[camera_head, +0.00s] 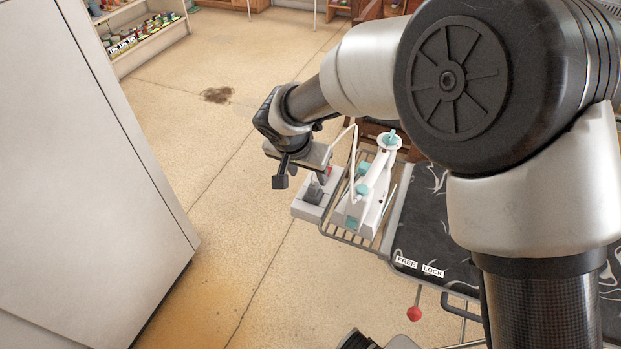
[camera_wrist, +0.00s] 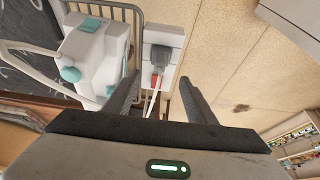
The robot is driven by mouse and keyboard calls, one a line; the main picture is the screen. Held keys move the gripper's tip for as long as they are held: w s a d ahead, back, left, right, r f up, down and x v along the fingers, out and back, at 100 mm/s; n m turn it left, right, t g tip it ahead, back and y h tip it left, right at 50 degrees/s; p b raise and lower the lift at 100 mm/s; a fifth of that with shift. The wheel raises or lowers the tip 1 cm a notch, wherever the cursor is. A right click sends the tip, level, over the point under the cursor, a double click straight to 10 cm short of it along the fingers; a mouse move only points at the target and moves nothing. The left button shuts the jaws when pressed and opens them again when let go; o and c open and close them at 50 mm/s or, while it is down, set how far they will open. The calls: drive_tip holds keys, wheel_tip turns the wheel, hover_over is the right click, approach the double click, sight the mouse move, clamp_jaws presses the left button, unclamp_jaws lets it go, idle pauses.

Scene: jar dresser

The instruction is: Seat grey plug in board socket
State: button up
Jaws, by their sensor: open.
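The white socket board (camera_head: 306,211) sits at the left end of the wire rack in the head view. In the wrist view the board (camera_wrist: 164,33) is upper centre. The grey plug (camera_wrist: 159,56) is on the board, with a white cord running from it toward my gripper. I cannot tell how deep it sits in the socket. In the head view the plug (camera_head: 313,192) is partly hidden by my gripper (camera_head: 299,180), which hangs over the board. In the wrist view my gripper (camera_wrist: 160,78) is open, its fingers apart on either side of the cord, with nothing clamped.
A white device with teal parts (camera_head: 368,195) stands right beside the board on the wire rack (camera_head: 350,239). A black patterned surface (camera_head: 425,225) lies further right. A large pale cabinet (camera_head: 75,170) fills the left. The floor between is clear, with a dark stain (camera_head: 217,95).

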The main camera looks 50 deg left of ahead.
drive_tip(key=shift+v, duration=0.9)
drive_tip(key=w+d+r+m+h, duration=0.1)
drive_tip(key=w+d+r, duration=0.4)
drive_tip(key=d, duration=0.4)
drive_tip(key=w+d+r+m, duration=0.1)
drive_tip(key=w+d+r, duration=0.2)
drive_tip(key=d+r, duration=0.5)
drive_tip(key=w+d+r+h, duration=0.1)
drive_tip(key=w+d+r, duration=0.35)
drive_tip(key=d, duration=0.65)
drive_tip(key=s+d+r+m, duration=0.1)
drive_tip(key=d+r, duration=0.1)
drive_tip(key=d, duration=0.5)
drive_tip(key=s+d+r, duration=0.1)
drive_tip(key=s+d, duration=0.1)
drive_tip(key=d, duration=0.5)
drive_tip(key=s+d+m+t, duration=0.1)
drive_tip(key=s+d, duration=0.9)
drive_tip(key=d, duration=0.1)
drive_tip(key=shift+s+d+r+m, duration=0.25)
drive_tip(key=shift+s+r+m, duration=0.05)
drive_tip(key=shift+s+r, duration=0.1)
